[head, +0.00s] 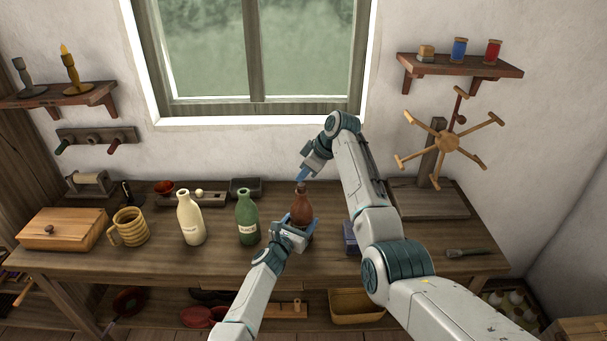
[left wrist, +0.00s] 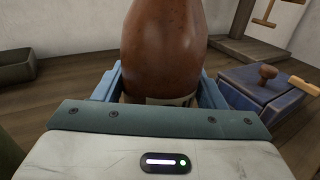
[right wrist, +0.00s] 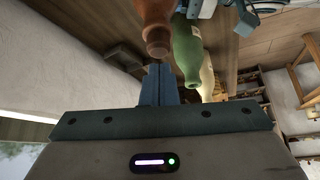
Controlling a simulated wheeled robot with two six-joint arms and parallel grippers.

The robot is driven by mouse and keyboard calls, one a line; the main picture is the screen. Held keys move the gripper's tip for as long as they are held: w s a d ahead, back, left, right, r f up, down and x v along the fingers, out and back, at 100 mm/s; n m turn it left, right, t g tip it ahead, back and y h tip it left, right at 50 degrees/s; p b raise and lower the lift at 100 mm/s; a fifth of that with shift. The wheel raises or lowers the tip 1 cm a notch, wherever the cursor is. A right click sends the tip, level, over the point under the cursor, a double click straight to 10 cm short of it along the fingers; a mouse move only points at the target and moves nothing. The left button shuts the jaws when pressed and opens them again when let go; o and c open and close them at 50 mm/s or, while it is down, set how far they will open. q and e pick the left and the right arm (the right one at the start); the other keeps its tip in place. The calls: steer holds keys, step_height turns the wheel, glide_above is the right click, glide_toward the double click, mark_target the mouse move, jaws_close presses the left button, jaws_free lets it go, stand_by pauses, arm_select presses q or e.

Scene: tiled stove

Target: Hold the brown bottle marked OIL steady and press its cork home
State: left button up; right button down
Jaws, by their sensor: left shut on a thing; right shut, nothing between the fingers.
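The brown bottle (head: 302,211) stands upright on the bench. It fills the top middle of the left wrist view (left wrist: 162,50), where only a sliver of its pale label shows and no marking is readable. My left gripper (head: 296,222) is shut around its lower body, a finger on each side. My right gripper (head: 302,176) is shut and empty, its blue fingertips pointing down just above the bottle's mouth. In the right wrist view the closed fingers (right wrist: 158,72) are close to the mouth (right wrist: 157,47); I cannot tell contact. The cork cannot be made out clearly from the neck.
A green bottle (head: 247,218) and a cream bottle (head: 190,219) stand left of the brown one. A mug (head: 130,227) and a wooden box (head: 63,229) are farther left. A blue box (head: 351,238) sits close on the right, partly behind my right arm.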

mark_target(304, 185)
steer(key=shift+f, duration=0.5)
stand_by(0.4)
steer(key=shift+r, duration=2.55)
steer(key=v, duration=1.2)
steer(key=shift+a, duration=0.1)
arm_select(q)
steer(key=o, duration=1.5)
